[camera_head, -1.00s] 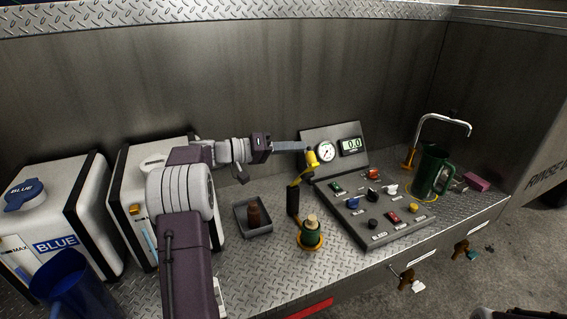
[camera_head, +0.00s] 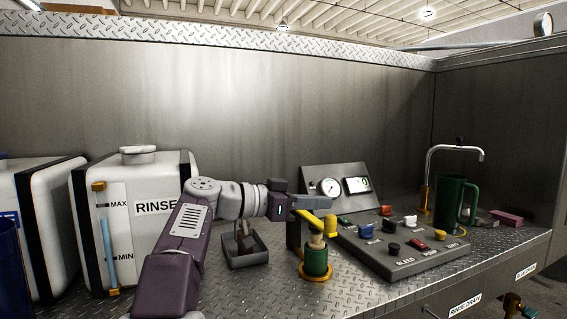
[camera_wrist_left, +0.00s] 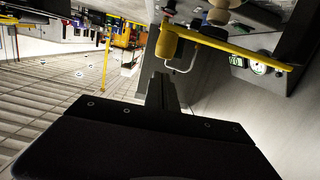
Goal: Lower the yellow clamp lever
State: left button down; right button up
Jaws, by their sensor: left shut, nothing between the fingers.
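The yellow clamp lever (camera_head: 311,218) lies low, close to level, slanting over the top of a green canister (camera_head: 316,261) in a yellow ring. Its thick yellow grip (camera_head: 331,225) is at the right end, and its other end meets a dark upright post (camera_head: 293,232). My left gripper (camera_head: 322,204) is shut and empty, its fingers pointing right just above the lever and grip; I cannot tell if they touch. The left wrist view shows the lever bar (camera_wrist_left: 235,47) and grip (camera_wrist_left: 166,43) just beyond the shut fingers (camera_wrist_left: 160,84). My right gripper is out of view.
The control panel (camera_head: 400,268) with knobs stands right of the clamp, a gauge board (camera_head: 335,187) behind it. A grey tray (camera_head: 245,260) sits to the left, beside the white RINSE tank (camera_head: 150,240). A green mug (camera_head: 450,200) stands under a tap at right.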

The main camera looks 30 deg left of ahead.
pick_arm(q)
jog(key=b, duration=0.1)
jog(key=f+b, duration=0.1)
jog(key=f+m, duration=0.1)
jog(key=shift+s+d+f+b, duration=0.15)
jog(key=shift+s+d+b, duration=0.1)
jog(key=shift+b, duration=0.15)
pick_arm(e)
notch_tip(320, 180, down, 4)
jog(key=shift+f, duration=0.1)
pick_arm(q)
jog(key=shift+f, duration=0.1)
